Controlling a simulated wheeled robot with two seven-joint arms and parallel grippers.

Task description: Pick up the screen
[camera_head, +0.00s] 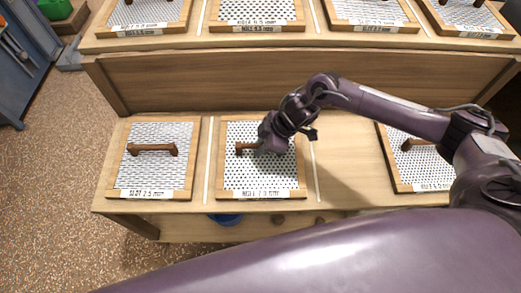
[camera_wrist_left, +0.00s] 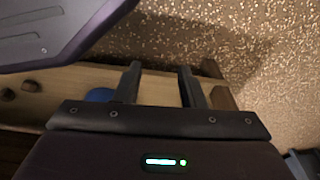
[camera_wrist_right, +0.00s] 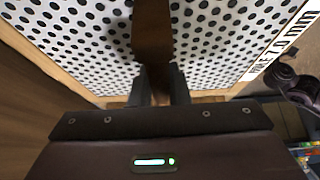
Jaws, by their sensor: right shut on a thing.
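The perforated screen (camera_head: 262,181) has a wooden frame, round holes, a white label and a brown wooden handle (camera_head: 246,147). It lies on the light wooden table between two pale strips. My right gripper (camera_head: 266,149) is over it, shut on the handle. In the right wrist view the fingers (camera_wrist_right: 158,88) close around the handle (camera_wrist_right: 152,35), with the screen's holed sheet (camera_wrist_right: 90,30) behind. I cannot tell whether the screen is lifted at all. My left gripper (camera_wrist_left: 160,88) shows only in its wrist view, open and empty.
Another screen (camera_head: 150,180) lies left and one (camera_head: 409,169) lies right, partly hidden by my right arm. The upper shelf (camera_head: 285,42) holds several more. The table's bare patch (camera_head: 345,165) is right of the middle screen. A blue item (camera_head: 225,219) sits below.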

